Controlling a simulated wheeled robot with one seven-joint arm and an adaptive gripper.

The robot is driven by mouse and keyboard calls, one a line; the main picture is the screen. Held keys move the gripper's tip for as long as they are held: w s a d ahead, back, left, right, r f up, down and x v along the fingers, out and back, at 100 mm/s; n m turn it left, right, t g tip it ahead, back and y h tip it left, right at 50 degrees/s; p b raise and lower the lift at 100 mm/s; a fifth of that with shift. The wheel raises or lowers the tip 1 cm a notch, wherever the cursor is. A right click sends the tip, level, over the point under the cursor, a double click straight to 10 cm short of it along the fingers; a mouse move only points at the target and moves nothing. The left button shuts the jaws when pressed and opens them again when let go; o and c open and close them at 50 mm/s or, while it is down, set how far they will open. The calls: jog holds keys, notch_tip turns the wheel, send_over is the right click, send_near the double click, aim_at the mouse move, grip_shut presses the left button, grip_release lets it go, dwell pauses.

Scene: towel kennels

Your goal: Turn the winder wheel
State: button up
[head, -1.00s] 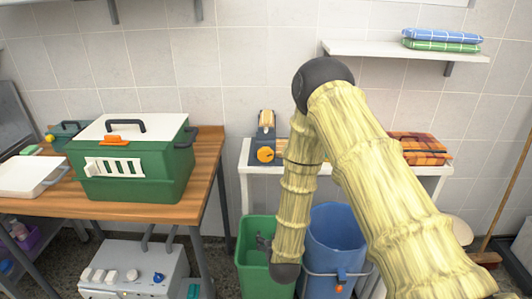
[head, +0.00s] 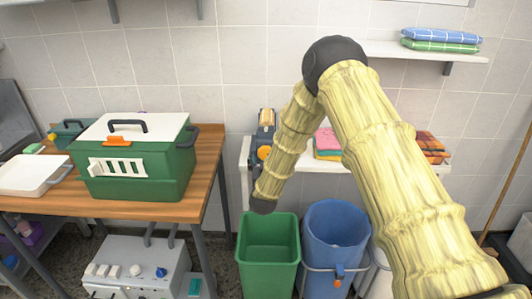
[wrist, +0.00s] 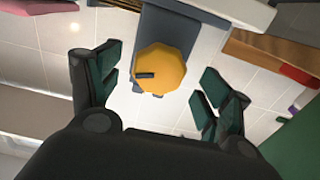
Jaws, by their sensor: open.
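The winder (head: 266,120) stands on the white shelf table by the wall in the head view, with its orange wheel (head: 263,153) low on its front, partly covered by my arm. In the wrist view the yellow-orange wheel (wrist: 165,68) is seen face on, with a small dark handle on its left part and the grey winder body behind it. My gripper (wrist: 159,76) is open, and its dark green fingers appear on either side of the wheel in the picture. I cannot tell how far the wheel is from the fingertips.
A green bin (head: 269,258) and a blue bucket (head: 335,238) stand on the floor below. The white table (head: 390,163) holds folded cloths (head: 327,142) right of the winder. A green kennel box (head: 135,160) sits on the wooden bench at left.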

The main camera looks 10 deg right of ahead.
jog(key=shift+p+x, duration=0.35)
jog(key=shift+x, duration=1.6)
jog(key=c, duration=1)
